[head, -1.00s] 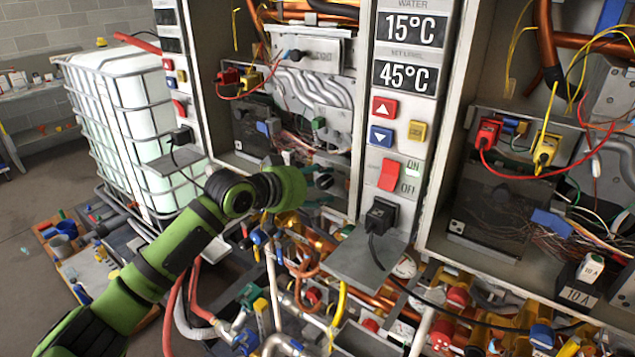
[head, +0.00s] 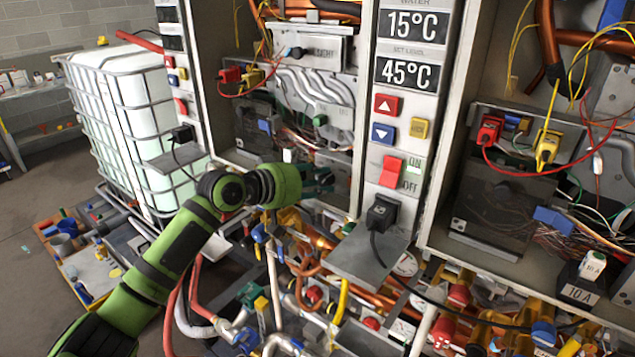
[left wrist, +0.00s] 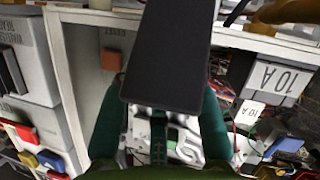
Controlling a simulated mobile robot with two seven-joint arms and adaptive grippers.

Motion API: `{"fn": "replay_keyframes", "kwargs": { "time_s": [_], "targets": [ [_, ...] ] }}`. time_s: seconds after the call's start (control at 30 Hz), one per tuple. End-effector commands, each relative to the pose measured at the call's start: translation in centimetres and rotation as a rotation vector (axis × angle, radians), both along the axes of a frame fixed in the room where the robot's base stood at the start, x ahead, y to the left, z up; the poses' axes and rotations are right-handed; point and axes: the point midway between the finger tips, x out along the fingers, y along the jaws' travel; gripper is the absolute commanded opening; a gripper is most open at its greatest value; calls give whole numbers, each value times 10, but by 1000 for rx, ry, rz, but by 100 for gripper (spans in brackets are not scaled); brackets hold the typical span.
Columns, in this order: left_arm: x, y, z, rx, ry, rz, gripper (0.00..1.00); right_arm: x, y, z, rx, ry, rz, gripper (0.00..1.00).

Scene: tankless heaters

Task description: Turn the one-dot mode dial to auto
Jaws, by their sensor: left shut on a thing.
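My left gripper (head: 318,177) is inside the lower part of the middle heater cabinet. Its dark teal fingers also show in the left wrist view (left wrist: 163,118), on both sides of the near end of a long black block (left wrist: 167,55), shut on it. I cannot tell whether this block is the one-dot mode dial, and I see no dots or auto mark. In the head view the held thing is small and dark among the fingers. A black dial (head: 296,52) sits on a grey lettered box (head: 315,47) higher in the cabinet. My right gripper is not in view.
The display panel (head: 406,110) stands just right of the gripper, with a black plug (head: 381,212) above a grey shelf (head: 366,254). Pipes and valves crowd the space below. Loose wires hang in the right cabinet. A caged white tank (head: 125,115) stands at left.

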Motion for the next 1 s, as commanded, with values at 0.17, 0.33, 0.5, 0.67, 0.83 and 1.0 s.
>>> {"fn": "replay_keyframes", "kwargs": {
  "time_s": [0.17, 0.33, 0.5, 0.67, 0.83, 1.0],
  "targets": [
    [-2, -2, -12, -116, 109, -7, 0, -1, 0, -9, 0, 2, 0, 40],
    [-2, -2, -13, -223, 187, -7, 0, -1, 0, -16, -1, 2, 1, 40],
    [-2, -2, -14, -308, 249, -7, 0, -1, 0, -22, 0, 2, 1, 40],
    [-2, -2, -13, -363, 288, -8, 0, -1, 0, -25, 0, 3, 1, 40],
    [-2, -2, -13, -394, 314, -8, 0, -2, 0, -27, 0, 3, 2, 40],
    [-2, -2, -13, -404, 321, -8, 0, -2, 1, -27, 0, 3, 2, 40]
  ]
}}
